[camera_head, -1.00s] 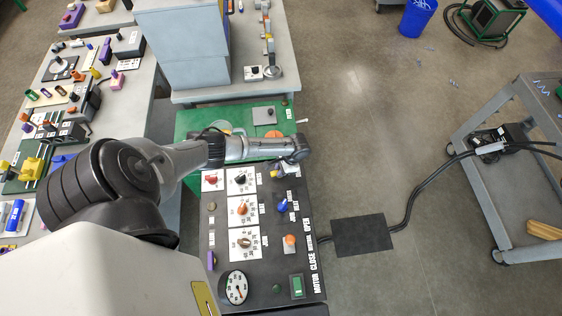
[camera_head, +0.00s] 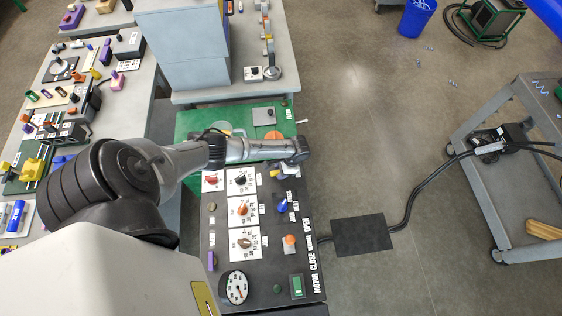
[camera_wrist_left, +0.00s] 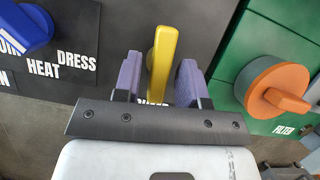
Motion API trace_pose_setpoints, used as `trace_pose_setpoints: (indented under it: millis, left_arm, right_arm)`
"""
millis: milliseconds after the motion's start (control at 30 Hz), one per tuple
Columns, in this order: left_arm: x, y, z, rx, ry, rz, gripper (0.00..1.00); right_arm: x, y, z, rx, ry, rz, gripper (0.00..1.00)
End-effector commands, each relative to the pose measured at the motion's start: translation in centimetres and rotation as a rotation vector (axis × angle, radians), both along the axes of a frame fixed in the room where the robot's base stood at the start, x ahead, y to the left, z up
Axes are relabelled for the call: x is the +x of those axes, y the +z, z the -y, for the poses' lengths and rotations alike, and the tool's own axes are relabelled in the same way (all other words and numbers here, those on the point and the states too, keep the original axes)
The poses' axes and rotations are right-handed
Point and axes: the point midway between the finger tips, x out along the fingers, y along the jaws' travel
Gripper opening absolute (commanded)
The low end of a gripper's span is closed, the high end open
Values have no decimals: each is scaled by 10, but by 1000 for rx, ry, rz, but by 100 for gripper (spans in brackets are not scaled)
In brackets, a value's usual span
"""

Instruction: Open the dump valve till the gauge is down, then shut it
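The dump valve's yellow lever (camera_wrist_left: 162,60) stands on the dark panel in the left wrist view, and its label is mostly hidden behind the gripper. My left gripper (camera_wrist_left: 158,82) has its two purple fingers on either side of the lever, with narrow gaps showing, so it looks open around it. In the head view my left gripper (camera_head: 292,160) is over the panel's far right corner, and only a bit of yellow shows beside it. The round white gauge (camera_head: 236,287) is at the panel's near left; its reading is too small to tell. My right gripper is not in view.
The panel (camera_head: 270,238) carries several knobs, including a blue heat/dress knob (camera_wrist_left: 22,27) left of the lever. An orange filter knob (camera_wrist_left: 277,90) on green is to the right. A crowded table (camera_head: 147,75) stands left; a grey cart (camera_head: 470,135) stands right.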

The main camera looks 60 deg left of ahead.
Motion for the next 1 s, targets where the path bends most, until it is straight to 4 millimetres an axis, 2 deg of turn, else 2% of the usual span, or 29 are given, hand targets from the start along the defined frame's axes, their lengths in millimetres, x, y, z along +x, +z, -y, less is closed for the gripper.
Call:
trace_pose_setpoints:
  millis: [300,433,1000]
  left_arm:
    - [0,1,0,0,0,0,45]
    - [4,10,0,1,1,2,45]
    - [42,104,10,0,0,2,45]
  right_arm:
    - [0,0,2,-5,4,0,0]
    - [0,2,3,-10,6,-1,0]
    - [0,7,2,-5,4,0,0]
